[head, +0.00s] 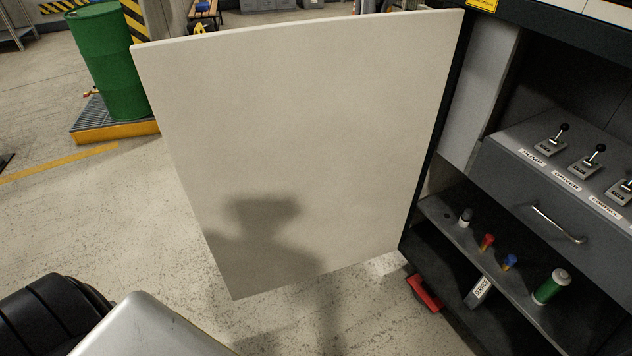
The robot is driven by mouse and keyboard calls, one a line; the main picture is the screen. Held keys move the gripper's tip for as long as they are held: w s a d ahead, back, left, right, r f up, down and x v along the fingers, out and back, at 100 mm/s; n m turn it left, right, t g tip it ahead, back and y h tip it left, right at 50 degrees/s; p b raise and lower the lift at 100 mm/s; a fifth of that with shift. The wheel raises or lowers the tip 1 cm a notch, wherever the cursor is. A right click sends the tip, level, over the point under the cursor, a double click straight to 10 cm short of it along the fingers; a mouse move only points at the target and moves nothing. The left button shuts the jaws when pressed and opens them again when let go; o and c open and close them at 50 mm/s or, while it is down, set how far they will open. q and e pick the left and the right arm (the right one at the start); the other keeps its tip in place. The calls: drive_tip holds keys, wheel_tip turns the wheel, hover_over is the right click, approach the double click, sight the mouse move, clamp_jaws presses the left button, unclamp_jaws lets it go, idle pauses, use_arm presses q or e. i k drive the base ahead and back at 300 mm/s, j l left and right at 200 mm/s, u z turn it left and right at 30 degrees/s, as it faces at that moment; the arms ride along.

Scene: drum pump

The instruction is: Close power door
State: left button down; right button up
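The power door (310,140) is a large flat off-white panel in the middle of the head view. It stands wide open, swung out to the left from the dark cabinet (455,90) on the right. Its hinged edge is along the cabinet's left side, and its free edge is at the left. My shadow falls on its lower part. Neither of my grippers is in view. No contact with the door is visible.
Inside the cabinet are a shelf with several lever switches (551,140), a drawer handle (558,224) and a lower shelf with small bottles and a green can (551,287). A green drum (108,62) stands on a yellow-edged pallet (115,131).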

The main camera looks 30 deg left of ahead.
sight(298, 150)
drive_tip(key=j+z, duration=0.1)
drive_tip(key=j, duration=0.35)
drive_tip(key=k+j+z, duration=0.15)
drive_tip(key=j, duration=0.3)
drive_tip(key=j+z, duration=0.1)
drive_tip(key=j, duration=0.3)
drive_tip(key=k+j+z, duration=0.1)
drive_tip(key=j, duration=0.35)
drive_tip(key=k+j+z, duration=0.1)
drive_tip(key=j, duration=0.3)
drive_tip(key=k+j+z, duration=0.15)
drive_tip(key=j, duration=0.25)
drive_tip(key=j+z, duration=0.15)
drive_tip(key=j, duration=0.2)
drive_tip(key=k+j+z, duration=0.15)
drive_tip(key=j, duration=0.2)
drive_tip(key=j+z, duration=0.15)
drive_tip(key=j, duration=0.25)
drive_tip(key=k+j+z, duration=0.15)
drive_tip(key=j, duration=0.15)
